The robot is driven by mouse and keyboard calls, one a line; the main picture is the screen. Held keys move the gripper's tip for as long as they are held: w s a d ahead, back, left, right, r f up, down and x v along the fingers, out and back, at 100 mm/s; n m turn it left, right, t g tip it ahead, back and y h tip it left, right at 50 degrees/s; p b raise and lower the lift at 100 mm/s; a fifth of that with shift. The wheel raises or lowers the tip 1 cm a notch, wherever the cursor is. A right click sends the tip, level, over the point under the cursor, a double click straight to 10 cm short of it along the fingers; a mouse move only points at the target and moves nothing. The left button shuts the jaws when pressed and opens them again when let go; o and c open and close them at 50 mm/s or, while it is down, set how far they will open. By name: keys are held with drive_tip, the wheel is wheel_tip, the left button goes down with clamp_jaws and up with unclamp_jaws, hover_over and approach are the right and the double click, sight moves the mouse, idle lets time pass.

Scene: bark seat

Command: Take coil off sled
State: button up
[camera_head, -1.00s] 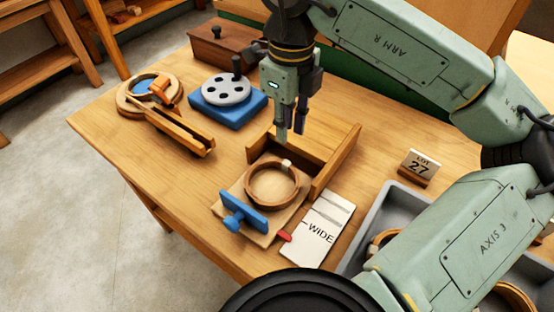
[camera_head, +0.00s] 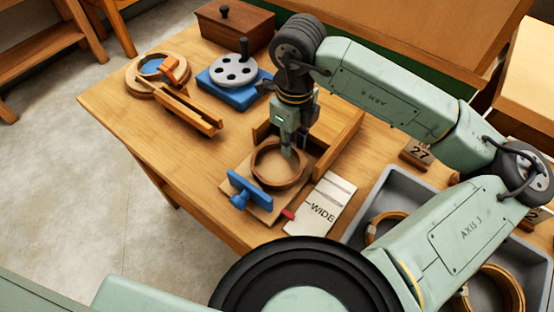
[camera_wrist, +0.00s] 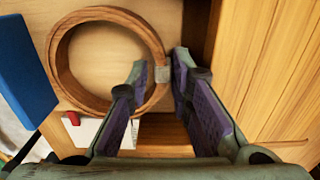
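The coil, a brown wooden ring (camera_head: 278,185) with a pale clip, lies flat on the light wood sled (camera_head: 237,172). It also shows in the wrist view (camera_wrist: 62,75), with its clip at the right side of the rim. My gripper (camera_head: 287,152) is lowered at the coil's back right rim. In the wrist view my gripper (camera_wrist: 158,65) is open, one finger over the inside of the ring and the other outside, the clip between them. Whether the fingers touch the rim cannot be told.
A blue clamp block (camera_head: 249,189) stands at the sled's front left. Wooden walls (camera_head: 338,143) border its back and right. A grey tray (camera_head: 407,184) with more coils is at right, a crank device (camera_head: 234,72) behind.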

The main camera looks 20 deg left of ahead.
drive_tip(key=shift+c, duration=0.5)
clamp_jaws()
